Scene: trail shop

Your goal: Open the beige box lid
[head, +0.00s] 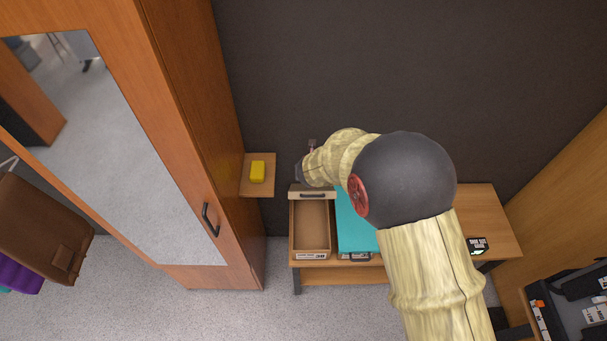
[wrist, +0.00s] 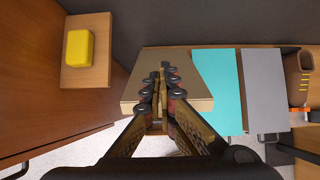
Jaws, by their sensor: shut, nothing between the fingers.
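The beige box (head: 310,228) stands on the bench in the head view, with its brown inside showing. Its lid (head: 312,194) is raised at the back edge, with a dark handle bar along it. In the wrist view the lid (wrist: 195,88) shows as a pale beige panel behind my fingers. My gripper (wrist: 162,74) is shut and empty, its fingertips in front of the panel in that view. I cannot tell whether they touch it. In the head view my arm hides most of the gripper, which is near the back of the box.
A teal lid (wrist: 218,85) and a grey lid (wrist: 265,85) lie to the right, with a brown bin (wrist: 298,78) beyond. A yellow block (head: 257,171) sits on a small wall shelf (head: 247,190) at left. A tall wooden cabinet (head: 180,120) stands close on the left.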

